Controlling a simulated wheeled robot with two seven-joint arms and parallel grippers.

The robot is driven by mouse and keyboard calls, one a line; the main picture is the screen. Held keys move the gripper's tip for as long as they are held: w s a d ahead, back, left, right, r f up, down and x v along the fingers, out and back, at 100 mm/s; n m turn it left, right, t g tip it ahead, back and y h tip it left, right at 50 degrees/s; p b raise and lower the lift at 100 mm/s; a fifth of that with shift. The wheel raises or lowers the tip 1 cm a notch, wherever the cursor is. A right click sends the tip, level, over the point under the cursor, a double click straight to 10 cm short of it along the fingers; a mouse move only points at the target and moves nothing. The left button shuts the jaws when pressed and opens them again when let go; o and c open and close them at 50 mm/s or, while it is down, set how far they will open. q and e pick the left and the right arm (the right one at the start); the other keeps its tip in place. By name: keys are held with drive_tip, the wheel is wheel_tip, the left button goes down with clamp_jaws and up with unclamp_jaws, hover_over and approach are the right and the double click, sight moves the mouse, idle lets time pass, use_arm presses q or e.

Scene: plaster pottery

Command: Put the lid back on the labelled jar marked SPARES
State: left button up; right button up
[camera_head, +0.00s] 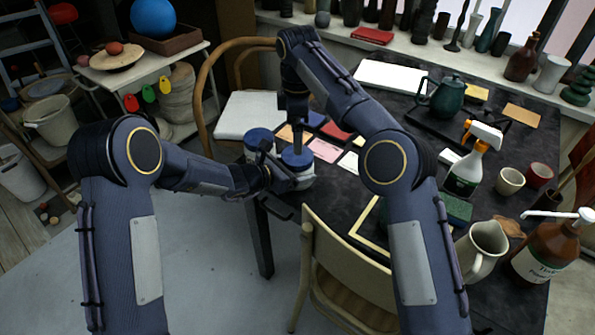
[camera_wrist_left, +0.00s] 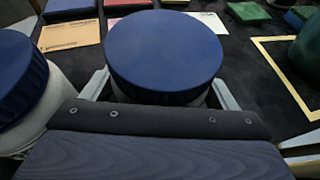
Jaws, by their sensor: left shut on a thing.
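A pale jar (camera_head: 294,181) stands at the table's near left corner with a round blue lid (camera_head: 297,158) on top. In the left wrist view the blue lid (camera_wrist_left: 165,52) looks level over the jar. My left gripper (camera_head: 290,182) is shut on this jar, one finger on each side below the lid. A second blue-lidded pale jar (camera_head: 258,144) stands to its left, and shows at the left wrist view's edge (camera_wrist_left: 18,85). No SPARES label is legible. My right gripper (camera_head: 297,142) points down over the lid in the head view; its fingers are too dark to read.
Coloured cards (camera_head: 325,150) lie just behind the jars on the dark table (camera_head: 390,100). A chair (camera_head: 345,265) stands at the near edge. A spray bottle (camera_head: 465,165), a pitcher (camera_head: 482,248) and a brown pump bottle (camera_head: 545,250) stand to the right.

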use_arm(q)
drive_tip(key=o, duration=1.8)
drive_tip(key=v, duration=0.7)
drive_tip(key=shift+s+a+r, duration=0.2)
drive_tip(key=shift+a, duration=0.1)
use_arm(e)
drive_tip(key=shift+f, duration=0.1)
